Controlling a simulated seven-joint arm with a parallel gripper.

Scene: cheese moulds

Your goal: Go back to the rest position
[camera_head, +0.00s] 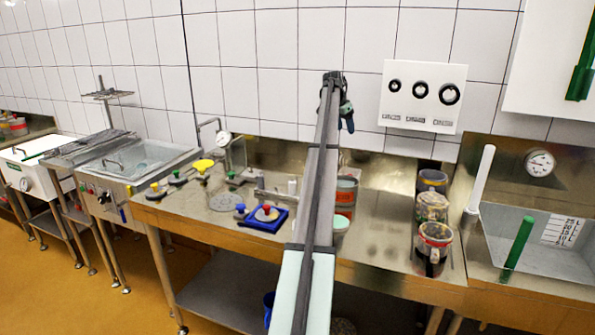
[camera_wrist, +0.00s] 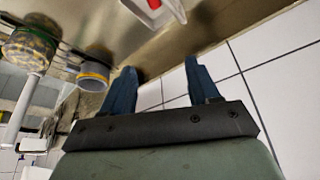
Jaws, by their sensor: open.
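My gripper (camera_head: 345,108) is at the far end of my raised arm, high above the steel bench and in front of the white tiled wall. In the wrist view my gripper (camera_wrist: 160,85) shows two blue fingers spread apart with nothing between them. White tiles and the steel bench surface show beyond the fingers. In the head view my arm hides part of the middle of the bench.
The steel bench (camera_head: 385,225) carries a blue tray (camera_head: 262,222), several small moulds and several jars, such as the front jar (camera_head: 433,250). A wall panel (camera_head: 421,97) with three round black rings hangs right of my gripper. A sink (camera_head: 545,240) stands at right.

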